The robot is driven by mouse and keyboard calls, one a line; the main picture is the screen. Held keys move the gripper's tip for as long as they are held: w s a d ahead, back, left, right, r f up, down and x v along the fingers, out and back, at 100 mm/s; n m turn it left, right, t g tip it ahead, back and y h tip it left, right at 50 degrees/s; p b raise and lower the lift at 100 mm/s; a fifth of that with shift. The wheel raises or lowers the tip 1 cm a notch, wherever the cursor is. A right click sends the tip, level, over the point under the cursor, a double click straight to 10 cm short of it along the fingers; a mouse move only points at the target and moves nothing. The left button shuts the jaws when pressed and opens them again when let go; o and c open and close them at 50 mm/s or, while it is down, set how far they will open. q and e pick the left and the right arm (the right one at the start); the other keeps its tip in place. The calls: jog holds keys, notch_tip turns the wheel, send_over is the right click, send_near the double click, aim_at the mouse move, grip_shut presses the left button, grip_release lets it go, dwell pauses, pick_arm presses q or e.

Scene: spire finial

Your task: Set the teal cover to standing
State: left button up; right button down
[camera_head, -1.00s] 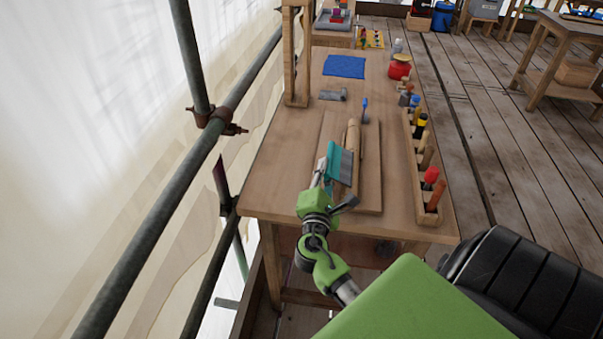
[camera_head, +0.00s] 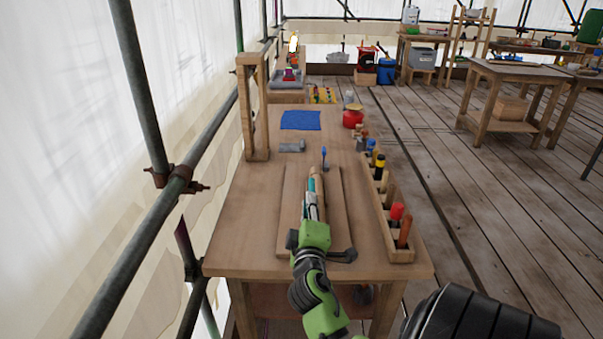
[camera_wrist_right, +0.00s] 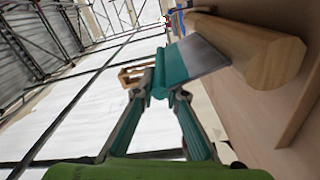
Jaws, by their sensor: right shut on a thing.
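The teal cover (camera_wrist_right: 175,68) shows in the right wrist view as a teal rounded edge and flap with a grey flat plate reaching right. My right gripper (camera_wrist_right: 160,92) is shut on its teal rounded edge. The grey plate is next to the faceted wooden finial piece (camera_wrist_right: 268,52); I cannot tell whether they touch. In the head view the cover (camera_head: 311,184) is a small teal patch, mostly hidden by my right gripper (camera_head: 312,198), beside the finial piece (camera_head: 318,182) on a wooden board (camera_head: 337,215). My left gripper is not in view.
A tool rack (camera_head: 399,250) with several handles lines the right edge of the workbench (camera_head: 240,235). A wooden frame (camera_head: 250,110), a blue cloth (camera_head: 300,120), a grey tool (camera_head: 292,147) and a red pot (camera_head: 352,118) stand or lie further back. Scaffold pipes (camera_head: 140,85) run along the left.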

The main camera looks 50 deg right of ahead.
jog(key=shift+s+d+f+m+g, duration=0.15)
jog(key=shift+s+d+f+m, duration=0.25)
jog(key=shift+m, duration=0.45)
jog(key=shift+s+d+f+m+g, duration=0.15)
jog(key=shift+s+d+m, duration=0.2)
jog(key=shift+s+m, duration=0.4)
jog(key=shift+w, duration=0.15)
jog(key=c, duration=1.9)
grip_release()
jog(key=shift+d, duration=0.15)
notch_tip(320, 180, up, 10)
